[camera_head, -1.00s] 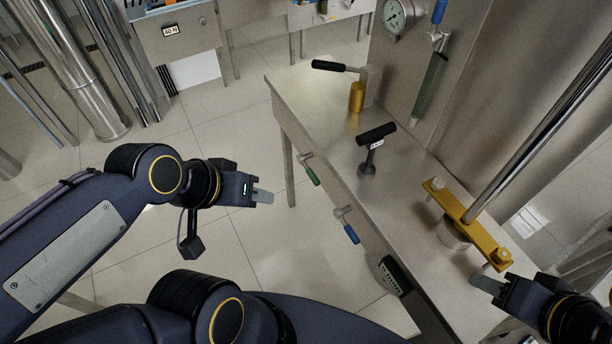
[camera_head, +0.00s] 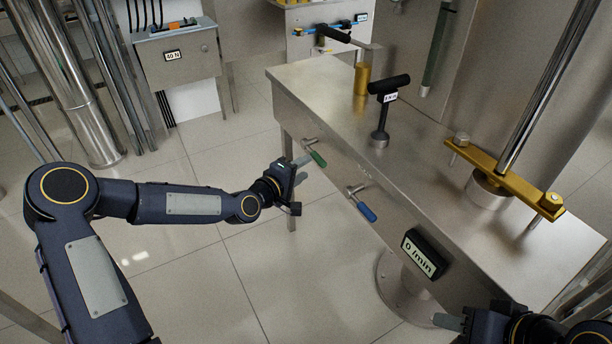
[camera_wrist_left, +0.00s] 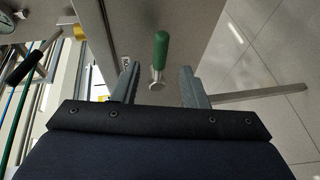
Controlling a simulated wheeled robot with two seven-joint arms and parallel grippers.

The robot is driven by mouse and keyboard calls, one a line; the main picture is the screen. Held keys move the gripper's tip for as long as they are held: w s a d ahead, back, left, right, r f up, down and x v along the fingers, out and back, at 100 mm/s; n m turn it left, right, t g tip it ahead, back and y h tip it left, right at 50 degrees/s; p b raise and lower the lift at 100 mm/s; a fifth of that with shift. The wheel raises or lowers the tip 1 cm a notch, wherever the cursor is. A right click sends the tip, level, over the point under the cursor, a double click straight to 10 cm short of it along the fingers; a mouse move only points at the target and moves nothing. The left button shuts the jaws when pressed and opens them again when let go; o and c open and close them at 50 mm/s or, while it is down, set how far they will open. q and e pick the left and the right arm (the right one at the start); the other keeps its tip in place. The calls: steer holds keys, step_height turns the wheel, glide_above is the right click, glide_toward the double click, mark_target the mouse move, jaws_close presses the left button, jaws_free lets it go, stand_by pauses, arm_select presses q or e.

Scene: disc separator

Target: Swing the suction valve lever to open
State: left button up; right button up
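Two small valve levers sit on the front face of the steel bench, one with a green handle (camera_head: 317,158) and one with a blue handle (camera_head: 367,212). I cannot read which is the suction valve. My left gripper (camera_head: 302,168) is just left of the green handle. In the left wrist view the left gripper (camera_wrist_left: 158,88) is open, and the green handle (camera_wrist_left: 161,51) with its round metal pivot shows between and ahead of the fingers. Contact cannot be told. My right gripper (camera_head: 450,322) is at the bottom right, partly cut off; its opening is unclear.
The steel bench (camera_head: 330,85) carries a black T-handle (camera_head: 389,85), a brass cylinder (camera_head: 361,79) and a yellow clamp bar (camera_head: 500,172). A display reading 0 /min (camera_head: 424,254) is on its front.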

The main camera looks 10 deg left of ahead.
mark_target(316, 161)
arm_select(q)
steer(key=x, duration=0.7)
steer(key=shift+w+d+f, duration=0.1)
steer(key=shift+w+d, duration=0.05)
steer(key=shift+w, duration=0.2)
jaws_close()
